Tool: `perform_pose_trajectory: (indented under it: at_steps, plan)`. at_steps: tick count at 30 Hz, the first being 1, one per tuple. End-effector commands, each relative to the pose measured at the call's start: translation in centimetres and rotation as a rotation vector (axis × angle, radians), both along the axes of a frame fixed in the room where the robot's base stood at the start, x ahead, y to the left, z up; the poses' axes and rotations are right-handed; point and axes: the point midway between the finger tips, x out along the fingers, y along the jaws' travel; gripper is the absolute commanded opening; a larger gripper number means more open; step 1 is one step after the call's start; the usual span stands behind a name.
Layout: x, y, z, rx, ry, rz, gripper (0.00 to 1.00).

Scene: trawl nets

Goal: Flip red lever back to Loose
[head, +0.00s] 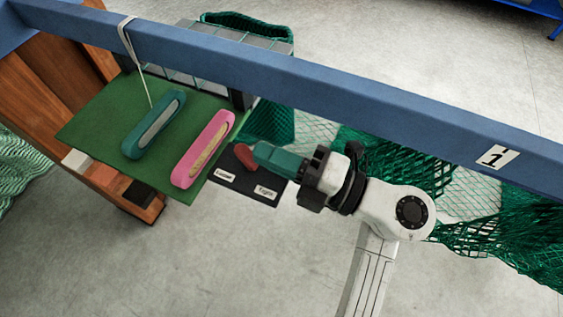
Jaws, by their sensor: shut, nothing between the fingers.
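The red lever (245,157) shows as a short red piece over a dark plate (243,187) in the head view. The plate carries two white labels, Loose (225,175) on the left and Tight (266,192) on the right. The visible red part is toward the plate's left, Loose side, at its far edge. My gripper (256,151) has teal fingers, shut and empty, with their tips right beside the lever on its right. I cannot tell whether they touch it. The lever's pivot is hard to make out.
A green board (104,124) left of the plate bears a teal netting needle (154,125) and a pink one (203,149). A blue beam (300,74) crosses above, with a white cord (136,62) hanging from it. Green netting (490,225) lies at right.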

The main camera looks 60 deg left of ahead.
Motion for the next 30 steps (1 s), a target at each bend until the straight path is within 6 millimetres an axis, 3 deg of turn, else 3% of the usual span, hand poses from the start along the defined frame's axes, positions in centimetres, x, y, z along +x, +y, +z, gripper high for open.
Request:
perform_pose_trajectory:
  at_steps: [18, 30]
  plan:
    - [5.1, -8.2, -1.2, 0.0, -0.001, -0.003, 0.0]
    - [5.5, -9.0, -1.1, 0.0, 0.0, 0.0, 0.0]
